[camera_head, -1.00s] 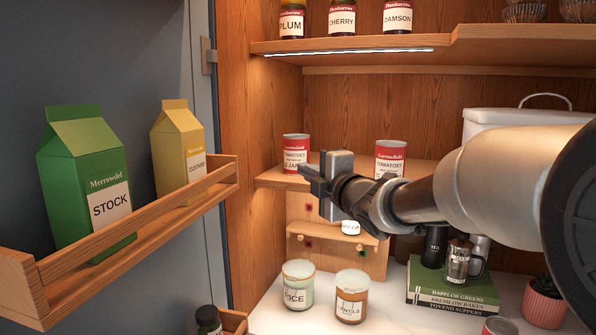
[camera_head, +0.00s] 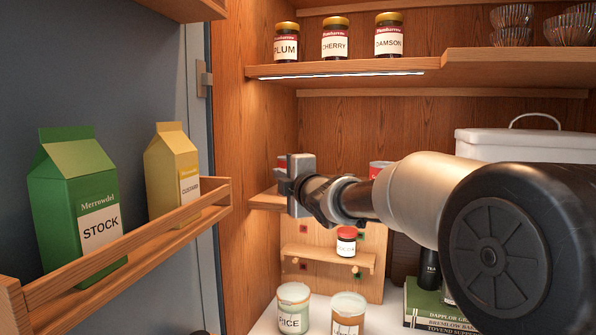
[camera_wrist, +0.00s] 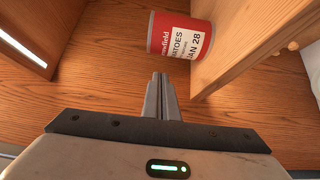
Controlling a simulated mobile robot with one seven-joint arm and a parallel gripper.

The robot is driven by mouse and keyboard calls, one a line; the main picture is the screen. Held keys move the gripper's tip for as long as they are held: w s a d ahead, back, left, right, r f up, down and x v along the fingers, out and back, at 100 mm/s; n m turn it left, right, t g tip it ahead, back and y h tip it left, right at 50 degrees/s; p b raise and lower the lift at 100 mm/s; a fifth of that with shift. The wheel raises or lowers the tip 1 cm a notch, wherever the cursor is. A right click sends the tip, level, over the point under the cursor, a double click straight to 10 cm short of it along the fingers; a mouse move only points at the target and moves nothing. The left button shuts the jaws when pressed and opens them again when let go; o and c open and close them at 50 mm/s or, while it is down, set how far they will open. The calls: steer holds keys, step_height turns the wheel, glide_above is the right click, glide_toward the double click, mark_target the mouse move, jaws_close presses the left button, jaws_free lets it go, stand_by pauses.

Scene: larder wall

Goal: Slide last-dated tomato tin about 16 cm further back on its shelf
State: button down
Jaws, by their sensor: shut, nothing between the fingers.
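A red-and-white tomato tin (camera_wrist: 180,36) shows in the wrist view, its label reading "JAN 28". It stands on a wooden shelf (camera_wrist: 250,45), which appears at the right of that turned view. In the head view the left tomato tin (camera_head: 281,162) is mostly hidden behind my gripper (camera_head: 286,182). A second tomato tin (camera_head: 379,166) stands further right, largely covered by my arm; its date cannot be read. My gripper is shut and empty. In the wrist view its fingertips (camera_wrist: 160,76) point towards the tin, with a visible gap.
Above is a shelf (camera_head: 500,62) with several jam jars and a light strip beneath. At left, the door rack (camera_head: 150,245) holds stock and custard cartons.

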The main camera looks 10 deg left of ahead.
steer(key=shift+w+d+p, duration=0.2)
steer(key=shift+w+p, duration=0.15)
steer(key=shift+w, duration=0.65)
steer(key=shift+w+d+p, duration=0.2)
steer(key=shift+w+p, duration=0.15)
steer(key=shift+w, duration=0.6)
